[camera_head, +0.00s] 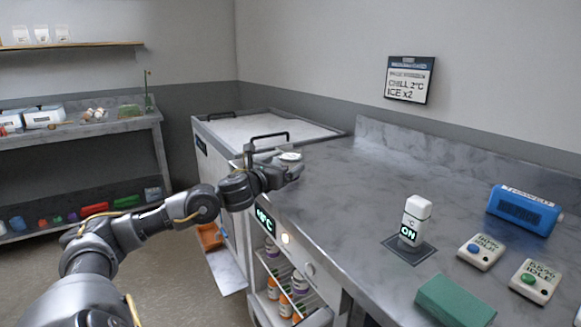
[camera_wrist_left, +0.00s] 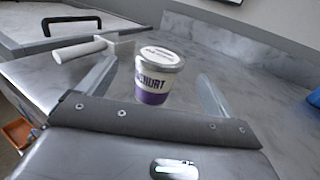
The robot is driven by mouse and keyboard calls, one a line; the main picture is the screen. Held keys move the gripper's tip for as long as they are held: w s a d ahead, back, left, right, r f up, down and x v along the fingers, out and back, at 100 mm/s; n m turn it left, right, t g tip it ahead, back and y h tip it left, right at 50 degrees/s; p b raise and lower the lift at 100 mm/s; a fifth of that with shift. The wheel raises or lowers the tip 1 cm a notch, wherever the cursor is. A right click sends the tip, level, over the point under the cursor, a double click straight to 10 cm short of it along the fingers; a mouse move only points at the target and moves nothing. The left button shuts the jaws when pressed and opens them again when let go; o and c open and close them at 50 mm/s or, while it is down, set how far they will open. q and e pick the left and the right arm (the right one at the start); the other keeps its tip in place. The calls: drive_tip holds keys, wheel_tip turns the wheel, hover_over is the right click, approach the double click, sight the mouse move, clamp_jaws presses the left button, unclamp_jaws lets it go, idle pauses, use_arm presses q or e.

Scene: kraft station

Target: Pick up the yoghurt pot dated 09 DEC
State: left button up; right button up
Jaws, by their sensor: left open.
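A yoghurt pot (camera_wrist_left: 155,82) with a white body, a purple lower band and a pale lid stands upright on the grey counter. Part of the word "YOGHURT" shows on its side; the lid print is too small to read, so I cannot tell its date. In the head view the pot's lid (camera_head: 290,156) shows just above my left gripper (camera_head: 291,170), which hides its lower part. In the left wrist view the fingers are open, one on each side of the pot, with gaps on both sides. My right gripper is not in view.
A white cylindrical thing (camera_wrist_left: 80,51) lies left of the pot, near a black handle (camera_head: 266,136). An open fridge (camera_head: 283,275) with several jars is below the counter (camera_head: 345,200). A white ON device (camera_head: 413,222), a blue box (camera_head: 523,208) and a green block (camera_head: 455,301) stand at right.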

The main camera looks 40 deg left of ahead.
sight(290, 155)
use_arm(q)
drive_tip(key=shift+w+a+r, duration=0.1)
drive_tip(key=shift+w+r, duration=0.05)
drive_tip(key=shift+w, duration=0.15)
drive_tip(key=w, duration=0.2)
drive_tip(key=w+a+p, duration=0.1)
drive_tip(key=w, duration=0.1)
drive_tip(key=shift+w, duration=0.25)
drive_tip(key=c, duration=1.1)
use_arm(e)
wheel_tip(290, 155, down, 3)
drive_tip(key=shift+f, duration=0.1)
